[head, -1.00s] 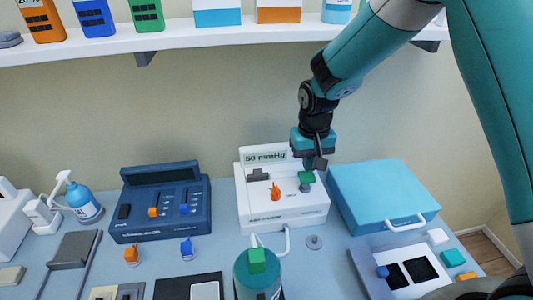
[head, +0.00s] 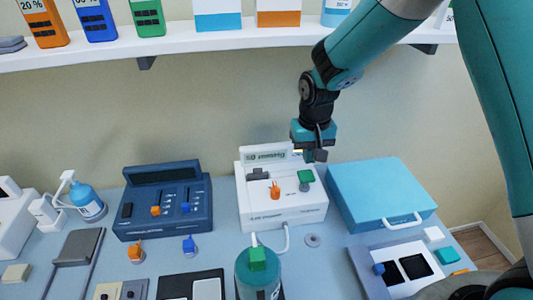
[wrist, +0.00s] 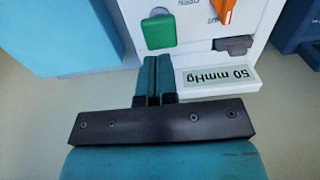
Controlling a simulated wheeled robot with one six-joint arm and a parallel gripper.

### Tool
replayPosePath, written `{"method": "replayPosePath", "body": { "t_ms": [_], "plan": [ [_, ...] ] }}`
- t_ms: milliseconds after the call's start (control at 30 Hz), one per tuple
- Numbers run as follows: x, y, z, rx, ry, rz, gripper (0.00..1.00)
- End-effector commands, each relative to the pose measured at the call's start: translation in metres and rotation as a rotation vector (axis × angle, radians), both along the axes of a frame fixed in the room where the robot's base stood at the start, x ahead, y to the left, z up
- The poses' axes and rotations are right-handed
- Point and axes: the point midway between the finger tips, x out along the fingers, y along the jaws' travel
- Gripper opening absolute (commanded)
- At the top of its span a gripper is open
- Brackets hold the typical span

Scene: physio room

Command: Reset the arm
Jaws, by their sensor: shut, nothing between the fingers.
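My gripper (head: 316,155) hangs pointing down from my teal arm, above the back edge of the white device (head: 262,207). Its fingers are shut with nothing between them. In the wrist view the shut fingers (wrist: 154,82) lie just short of a green knob (wrist: 158,29), apart from it as far as I can tell. The device carries an orange lever (head: 275,190), the green knob (head: 306,177) and a dark grey switch (head: 257,174). Its "50 mmHg" label (wrist: 230,82) shows in the wrist view; my gripper partly covers the label panel in the head view.
A blue case (head: 381,193) lies right of the device, a dark blue console (head: 166,200) to its left. A green-topped canister (head: 258,272) stands in front. A shelf (head: 200,43) with coloured boxes runs along the wall above, close to my arm.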

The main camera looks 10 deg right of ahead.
Motion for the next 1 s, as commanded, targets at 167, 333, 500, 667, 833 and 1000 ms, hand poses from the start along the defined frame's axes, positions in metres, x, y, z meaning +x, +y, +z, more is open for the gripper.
{"method": "replayPosePath", "body": {
  "t_ms": [167,333,500,667,833,1000],
  "plan": [
    [0.0,0.0,0.023,0.0,-0.001,0.0,0.0],
    [0.0,0.0,0.026,0.0,0.001,0.0,0.0],
    [0.0,0.0,0.025,0.0,0.001,0.0,0.0],
    [0.0,0.0,0.025,0.0,0.001,0.0,0.0],
    [-0.01,0.005,0.037,0.023,-0.006,0.03,0.0],
    [-0.053,0.019,0.075,0.105,-0.028,0.143,0.0]
  ]
}}
